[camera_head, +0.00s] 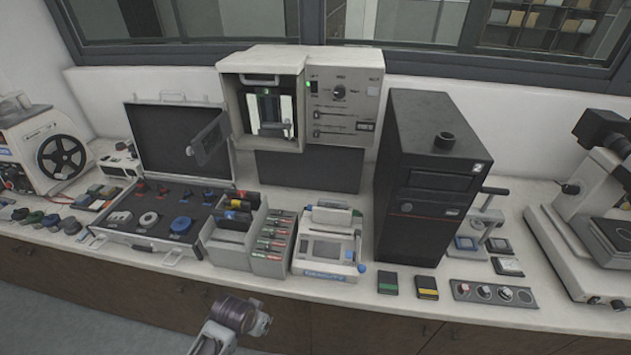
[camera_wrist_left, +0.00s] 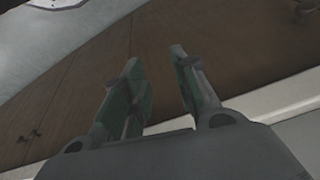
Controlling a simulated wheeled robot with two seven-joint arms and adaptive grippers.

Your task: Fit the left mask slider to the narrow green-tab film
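The white press (camera_head: 327,245) with a pale window, a label and a blue knob stands at the front middle of the counter. Its mask sliders are too small to tell apart. A small dark piece with a green stripe (camera_head: 388,284) lies to its right, beside one with a yellow stripe (camera_head: 427,288). I cannot tell which thing is the narrow green-tab film. My left gripper (camera_head: 256,322) is below the counter's front edge, apart from these things. In the left wrist view its two green-padded fingers (camera_wrist_left: 157,60) are apart with nothing between them. My right gripper is not in view.
A grey rack (camera_head: 271,262) with red and green tabs stands left of the press. An open case (camera_head: 130,240) lies farther left. A black tower (camera_head: 420,225) rises at the press's right. A knob panel (camera_head: 490,293) and a microscope-like machine (camera_head: 590,215) stand farther right.

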